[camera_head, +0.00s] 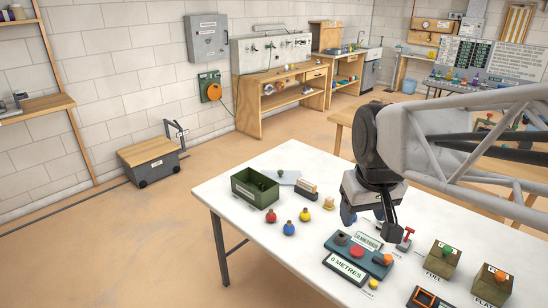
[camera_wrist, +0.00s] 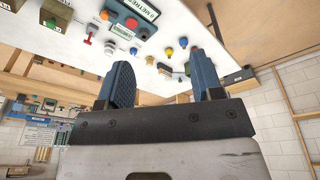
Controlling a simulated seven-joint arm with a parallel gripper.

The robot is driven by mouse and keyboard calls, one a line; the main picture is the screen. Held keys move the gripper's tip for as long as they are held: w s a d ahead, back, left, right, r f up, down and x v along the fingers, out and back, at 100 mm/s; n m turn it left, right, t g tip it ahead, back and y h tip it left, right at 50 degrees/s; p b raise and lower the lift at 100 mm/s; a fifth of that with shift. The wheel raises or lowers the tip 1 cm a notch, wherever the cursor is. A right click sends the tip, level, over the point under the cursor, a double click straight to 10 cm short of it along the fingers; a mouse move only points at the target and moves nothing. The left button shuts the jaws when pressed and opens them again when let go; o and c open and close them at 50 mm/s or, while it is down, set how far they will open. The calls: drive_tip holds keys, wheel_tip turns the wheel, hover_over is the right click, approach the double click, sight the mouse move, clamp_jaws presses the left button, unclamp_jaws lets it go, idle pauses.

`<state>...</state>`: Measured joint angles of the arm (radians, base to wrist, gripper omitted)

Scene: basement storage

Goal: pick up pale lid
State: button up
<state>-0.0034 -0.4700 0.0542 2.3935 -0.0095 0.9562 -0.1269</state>
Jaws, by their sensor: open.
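The pale lid (camera_head: 291,180) looks like a flat grey-blue plate with a dark green knob, lying on the far side of the white table (camera_head: 240,198), right behind the green open box. My gripper (camera_head: 369,222) hangs over the table's middle, to the right of the lid and well apart from it. In the wrist view my gripper (camera_wrist: 160,68) shows two blue fingers spread apart with nothing between them.
The green open box (camera_head: 246,193) stands beside the lid. A console (camera_head: 350,262) sits below my gripper; labelled green boxes (camera_head: 443,260) stand right.

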drive_tip(key=w+a+r+n, duration=0.1)
drive_tip(key=w+r+n, duration=0.1)
drive_tip(key=w, duration=0.9)
drive_tip(key=w+a+r+n, duration=0.1)
drive_tip(key=w+n, duration=0.1)
drive_tip(key=w, duration=0.9)
drive_tip(key=n+g, duration=0.2)
drive_tip(key=n, duration=0.9)
hover_over(280, 171)
wheel_tip(280, 171, down, 34)
drive_tip(key=shift+w+r, duration=0.1)
drive_tip(key=shift+w+f+n, duration=0.15)
drive_tip(key=shift+f+n, duration=0.1)
drive_tip(key=shift+n, duration=0.05)
drive_tip(key=shift+f, duration=0.1)
drive_tip(key=shift+f, duration=1.2)
drive_tip(key=shift+f, duration=0.1)
